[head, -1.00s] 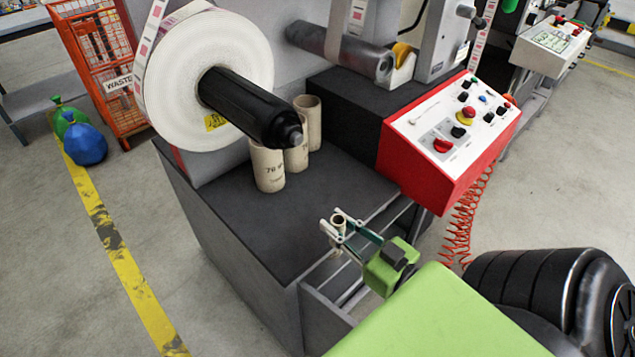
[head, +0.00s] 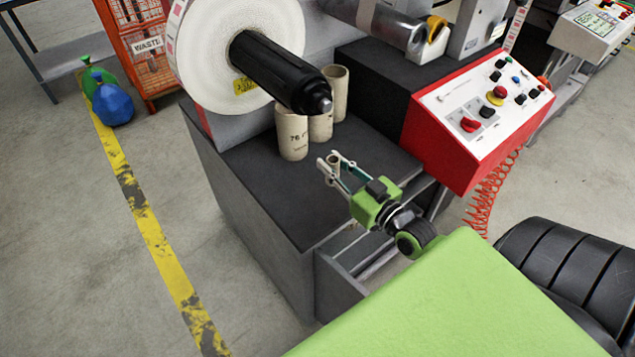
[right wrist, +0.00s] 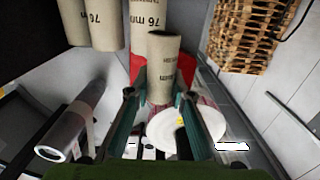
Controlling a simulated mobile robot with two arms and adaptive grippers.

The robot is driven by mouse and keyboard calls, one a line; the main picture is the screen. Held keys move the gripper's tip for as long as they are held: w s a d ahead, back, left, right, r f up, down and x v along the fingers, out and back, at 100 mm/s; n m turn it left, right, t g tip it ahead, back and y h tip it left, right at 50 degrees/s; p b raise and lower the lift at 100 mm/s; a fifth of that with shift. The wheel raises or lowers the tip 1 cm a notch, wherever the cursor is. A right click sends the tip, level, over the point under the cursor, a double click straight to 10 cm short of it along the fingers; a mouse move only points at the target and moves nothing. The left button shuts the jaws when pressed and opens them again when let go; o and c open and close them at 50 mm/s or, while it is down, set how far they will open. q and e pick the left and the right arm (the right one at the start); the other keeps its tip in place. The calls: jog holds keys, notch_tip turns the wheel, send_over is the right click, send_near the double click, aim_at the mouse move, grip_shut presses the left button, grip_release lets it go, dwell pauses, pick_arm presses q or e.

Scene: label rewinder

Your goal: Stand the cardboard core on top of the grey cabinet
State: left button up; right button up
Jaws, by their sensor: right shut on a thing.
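The cardboard core (right wrist: 163,65) is a small tan tube with dark print, between the fingers of my right gripper in the right wrist view. In the head view my right gripper (head: 335,164) is shut on it, and only a little of the core shows between the fingertips. The gripper is above the front right part of the dark top of the grey cabinet (head: 258,215). The core looks roughly upright; its height above the top is hard to tell. My left gripper is not in view.
Several wider tan cores (head: 292,135) stand on the cabinet behind the gripper, below a black spindle (head: 280,72) carrying a white label roll (head: 208,62). A red control box (head: 470,135) stands at the right. The cabinet top's front left is clear.

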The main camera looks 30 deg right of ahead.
jog(key=shift+w+a+f+b, duration=0.2)
jog(key=shift+w+a+f, duration=0.25)
jog(key=shift+f, duration=0.85)
jog(key=shift+w+a+f+b, duration=0.15)
jog(key=shift+w+a+f, duration=0.3)
jog(key=shift+f, duration=0.9)
jog(key=shift+w+a+f+b, duration=0.2)
jog(key=shift+w+a+f, duration=0.25)
jog(key=shift+f, duration=0.85)
jog(key=shift+f, duration=0.15)
jog(key=o, duration=0.8)
